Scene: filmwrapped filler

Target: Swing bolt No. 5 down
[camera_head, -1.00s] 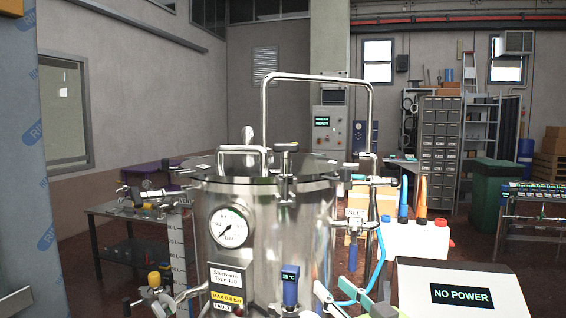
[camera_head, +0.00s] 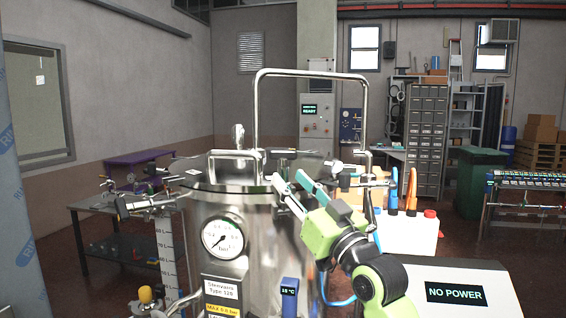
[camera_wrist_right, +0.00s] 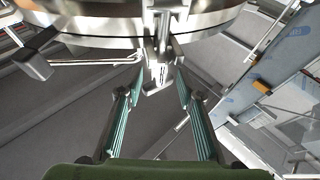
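The steel vessel (camera_head: 265,240) stands in front of me with its round lid (camera_head: 225,178) on. My right gripper (camera_head: 292,184) is raised at the vessel's front right rim, with its teal fingers apart. In the right wrist view my right gripper (camera_wrist_right: 159,72) is open, and a metal swing bolt part (camera_wrist_right: 156,82) with a small marked tag lies between or just beyond the fingertips, not visibly clamped. I cannot read its number. Other bolts show at the rim, one sticking outward at the left (camera_head: 135,206) and one at the right (camera_head: 345,168). My left gripper is not in view.
A pressure gauge (camera_head: 222,237) and a blue temperature display (camera_head: 289,296) sit on the vessel front. A tall bent pipe handle (camera_head: 312,73) rises over the lid. A "NO POWER" box (camera_head: 456,293) and a white container (camera_head: 410,235) stand at the right.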

